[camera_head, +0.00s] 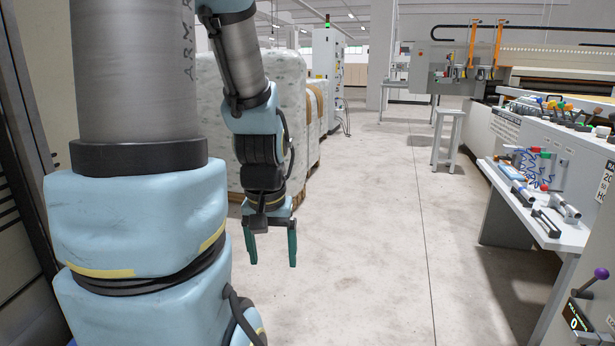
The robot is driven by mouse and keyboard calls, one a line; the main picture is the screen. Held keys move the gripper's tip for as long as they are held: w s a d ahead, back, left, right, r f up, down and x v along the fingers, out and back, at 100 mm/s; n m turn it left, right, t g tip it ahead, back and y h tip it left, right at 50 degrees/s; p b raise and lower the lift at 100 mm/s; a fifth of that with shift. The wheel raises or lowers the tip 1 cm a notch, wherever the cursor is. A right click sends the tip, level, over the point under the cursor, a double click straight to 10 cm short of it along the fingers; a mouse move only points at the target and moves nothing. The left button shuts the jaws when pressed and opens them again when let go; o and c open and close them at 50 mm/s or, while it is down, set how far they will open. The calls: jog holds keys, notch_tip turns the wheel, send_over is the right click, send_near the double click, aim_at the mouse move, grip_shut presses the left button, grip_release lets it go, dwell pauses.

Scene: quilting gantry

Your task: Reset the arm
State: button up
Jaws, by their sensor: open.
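My arm fills the left of the head view, with blue padded joints and grey metal links. My gripper (271,248) hangs at the end of it, pointing down over the open floor. Its two dark green fingers are apart and nothing is between them. The gripper is in front of the wrapped white pallet load and clear of the shelf on the right.
A wrapped white load (290,75) stands close behind my arm on the left. A machine with a shelf (548,235) of tools lines the right. A small grey stool (447,115) stands farther back. The concrete floor (375,220) between is clear.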

notch_tip(320, 180, up, 14)
jog(key=p, duration=1.1)
jog(key=shift+f, duration=0.1)
